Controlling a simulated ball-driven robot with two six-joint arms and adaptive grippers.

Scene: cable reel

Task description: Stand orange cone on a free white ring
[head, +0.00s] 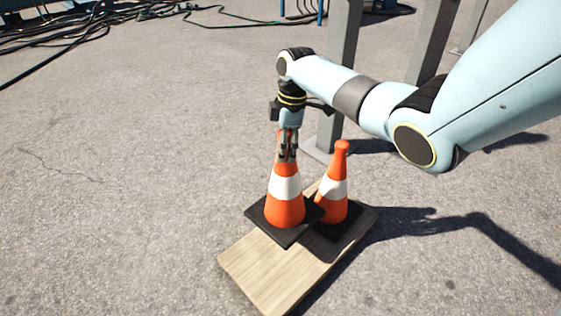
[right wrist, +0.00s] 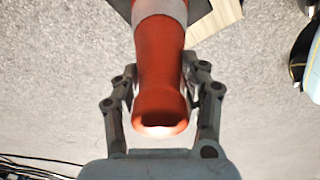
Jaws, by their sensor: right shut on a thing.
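An orange cone (head: 285,207) with a white band and a black square base stands upright over the wooden board. My right gripper (head: 288,152) is shut on its top from above. In the right wrist view the same cone (right wrist: 160,75) sits between both fingers of the gripper (right wrist: 163,95). I cannot tell whether its base touches the board or hangs a little above it. A second orange cone (head: 332,204) with a white band stands on the board just behind and to the right, partly hidden by the held cone. No white ring shows. My left gripper is out of view.
The wooden board (head: 270,275) lies on grey asphalt, its near part bare. A grey metal post (head: 340,75) with a foot plate stands just behind it. Cables (head: 90,25) lie at the far left. The asphalt left of the board is clear.

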